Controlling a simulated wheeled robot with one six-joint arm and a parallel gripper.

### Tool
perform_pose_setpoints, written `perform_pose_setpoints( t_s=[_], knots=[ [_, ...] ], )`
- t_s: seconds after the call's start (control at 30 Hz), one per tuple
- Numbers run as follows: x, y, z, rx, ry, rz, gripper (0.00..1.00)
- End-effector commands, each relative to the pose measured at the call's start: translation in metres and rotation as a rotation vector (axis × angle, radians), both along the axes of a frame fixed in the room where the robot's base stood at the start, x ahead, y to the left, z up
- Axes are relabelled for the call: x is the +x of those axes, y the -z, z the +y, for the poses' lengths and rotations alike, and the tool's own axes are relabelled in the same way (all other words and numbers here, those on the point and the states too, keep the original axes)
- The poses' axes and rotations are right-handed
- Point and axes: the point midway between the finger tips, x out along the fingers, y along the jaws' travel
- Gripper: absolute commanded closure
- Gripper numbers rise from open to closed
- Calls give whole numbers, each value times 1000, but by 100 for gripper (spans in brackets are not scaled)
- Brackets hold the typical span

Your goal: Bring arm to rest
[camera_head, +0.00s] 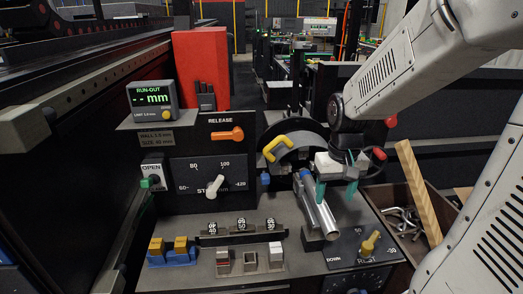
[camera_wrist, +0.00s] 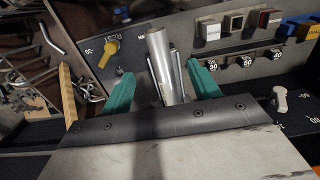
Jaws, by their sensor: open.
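My gripper (camera_head: 336,190) has teal fingers and is open above the right part of the machine panel. In the wrist view my gripper (camera_wrist: 162,88) shows its two fingers spread apart, one on each side of a silver tube (camera_wrist: 165,65), with gaps between. In the head view the tube (camera_head: 318,208) lies tilted on a dark support, close by the left finger. Whether the fingers are level with the tube or above it I cannot tell. My arm comes in from the upper right.
A yellow clamp handle (camera_head: 277,147) and a red-knobbed lever (camera_head: 376,154) stand near my gripper. A yellow knob (camera_head: 370,242) sits in front. A bin with metal hooks (camera_head: 402,220) and a wooden bar (camera_head: 418,190) are at right. Sample blocks (camera_head: 222,262) line the front.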

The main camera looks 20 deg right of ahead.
Motion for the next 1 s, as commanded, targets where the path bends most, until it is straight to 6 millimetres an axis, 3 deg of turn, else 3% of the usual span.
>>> perform_pose_setpoints(
  t_s=[0.17,0.23,0.7,1.0],
  knots=[
    [-3,0,1,5,4,15,39],
    [-15,2,5,19,10,60,39],
    [-116,-78,86,-2,-178,4,39],
    [-135,-99,106,-19,-275,-112,39]
  ],
)
